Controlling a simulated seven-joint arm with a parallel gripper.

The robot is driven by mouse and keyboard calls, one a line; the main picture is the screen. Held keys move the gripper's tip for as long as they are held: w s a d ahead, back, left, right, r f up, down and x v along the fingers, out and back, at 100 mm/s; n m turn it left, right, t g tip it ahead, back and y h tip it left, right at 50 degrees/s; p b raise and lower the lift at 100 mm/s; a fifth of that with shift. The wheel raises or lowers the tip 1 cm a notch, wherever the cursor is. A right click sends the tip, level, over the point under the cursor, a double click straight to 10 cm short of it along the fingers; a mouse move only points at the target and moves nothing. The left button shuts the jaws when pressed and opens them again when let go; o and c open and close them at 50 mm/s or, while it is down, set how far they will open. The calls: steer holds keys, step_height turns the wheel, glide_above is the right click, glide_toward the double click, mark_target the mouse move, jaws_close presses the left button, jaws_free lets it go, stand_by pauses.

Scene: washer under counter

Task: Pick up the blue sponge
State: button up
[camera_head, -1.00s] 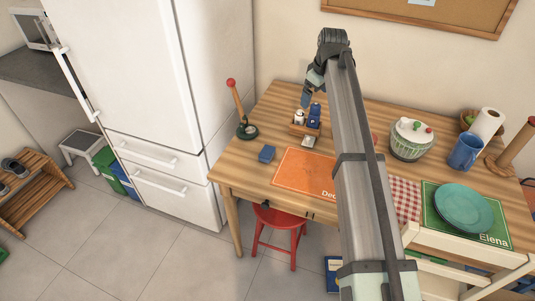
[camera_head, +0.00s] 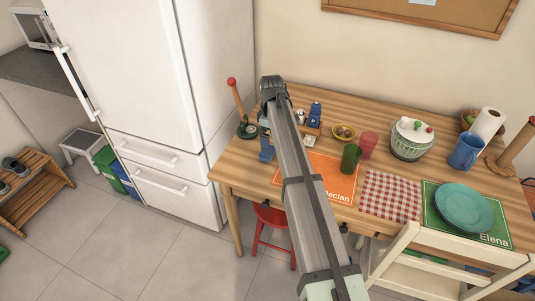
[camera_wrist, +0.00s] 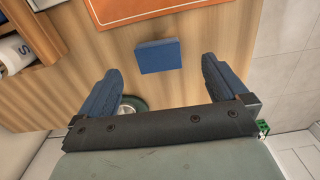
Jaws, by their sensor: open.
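The blue sponge (camera_wrist: 158,56) lies flat on the wooden table, near its left front part. In the head view the sponge (camera_head: 267,156) is partly covered by my gripper and arm. My gripper (camera_wrist: 160,64) is open and empty, with one blue-grey finger on each side of the sponge's outline in the wrist view. The sponge appears beyond the fingertips and apart from them. My gripper is above the table; the exact height is hard to tell.
An orange placemat (camera_head: 330,178) lies right of the sponge. A caddy (camera_head: 313,129) with shakers stands behind. A dark green stand with a red-knobbed wooden rod (camera_head: 238,98) is at the left. A green cup (camera_head: 350,158) and red cup (camera_head: 368,145) stand right.

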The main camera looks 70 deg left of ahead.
mark_target(268, 157)
steer(key=shift+a+f, duration=0.2)
steer(key=shift+f, duration=1.75)
steer(key=shift+a+f, duration=0.15)
steer(key=shift+f, duration=1.75)
steer(key=c, duration=1)
